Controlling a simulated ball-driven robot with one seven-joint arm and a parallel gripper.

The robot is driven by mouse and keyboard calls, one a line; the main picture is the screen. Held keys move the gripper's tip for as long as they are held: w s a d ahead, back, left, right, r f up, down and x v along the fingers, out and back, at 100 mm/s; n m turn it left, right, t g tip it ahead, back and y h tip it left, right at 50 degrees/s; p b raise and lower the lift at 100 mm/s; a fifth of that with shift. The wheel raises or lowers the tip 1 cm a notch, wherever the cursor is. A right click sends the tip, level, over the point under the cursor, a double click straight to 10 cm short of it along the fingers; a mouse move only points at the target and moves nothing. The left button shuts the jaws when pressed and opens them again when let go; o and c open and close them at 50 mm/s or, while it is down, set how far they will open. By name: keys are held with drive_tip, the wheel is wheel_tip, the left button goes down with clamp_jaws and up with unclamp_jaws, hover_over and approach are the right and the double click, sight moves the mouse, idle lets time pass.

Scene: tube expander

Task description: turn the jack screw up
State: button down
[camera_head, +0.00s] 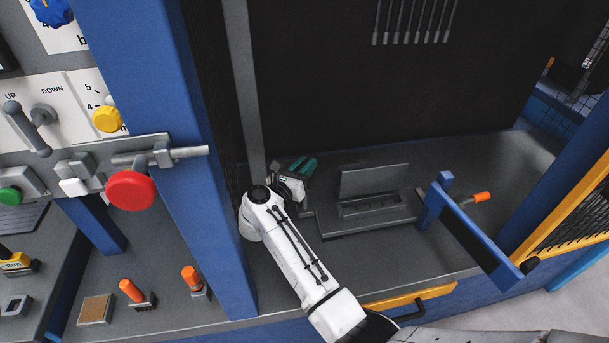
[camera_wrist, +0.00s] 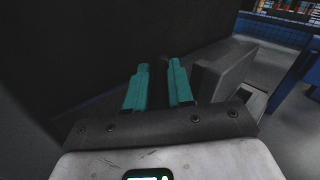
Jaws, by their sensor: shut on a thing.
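My gripper (camera_head: 301,167), with teal fingers, is low over the dark bench at the left end of a grey fixture (camera_head: 372,210). Its fingers also show in the wrist view (camera_wrist: 159,68), a narrow dark gap between them. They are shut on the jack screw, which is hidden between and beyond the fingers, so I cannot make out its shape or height. A grey piece (camera_head: 308,213) sticks out from the fixture's left end, just below my gripper. The fixture's upright grey block also shows close to the right of the fingers in the wrist view (camera_wrist: 222,70).
A blue post (camera_head: 200,130) and a grey column (camera_head: 245,85) stand left of my arm. A blue bar (camera_head: 470,222) and an orange-tipped handle (camera_head: 481,197) are at the right. A red knob (camera_head: 131,190) juts out at left. Dark panels close the back.

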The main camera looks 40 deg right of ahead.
drive_tip(key=shift+s+d+m+g+b, duration=0.15)
drive_tip(key=shift+s+m+g+b, duration=0.05)
drive_tip(key=shift+m+g+b, duration=0.45)
drive_tip(key=c, duration=1.1)
unclamp_jaws()
drive_tip(key=shift+o, duration=0.2)
